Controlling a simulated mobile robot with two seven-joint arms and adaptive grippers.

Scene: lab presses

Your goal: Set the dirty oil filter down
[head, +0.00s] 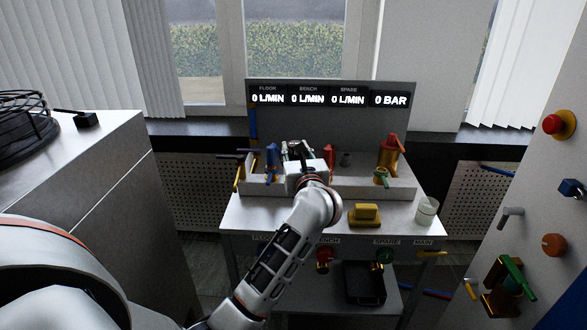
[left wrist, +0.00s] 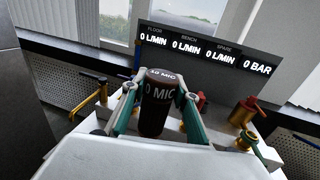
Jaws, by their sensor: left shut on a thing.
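The oil filter (left wrist: 154,112) is a dark brown upright cylinder with "10 MIC" lettering on its top and side, seen in the left wrist view. My left gripper (left wrist: 158,92) is shut on it, with one finger on each side. In the head view my left gripper (head: 297,150) reaches over the back part of the white bench (head: 275,222), and the filter is mostly hidden by the hand and wrist. The filter's lower end is hidden, so I cannot tell whether it touches the bench. My right gripper is in neither view.
A blue valve (head: 272,160) stands left of the hand and a red valve (head: 390,152) to the right. A yellow block (head: 365,214) and a whitish cup (head: 427,211) stand on the front right of the bench. A display panel (head: 335,120) rises behind.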

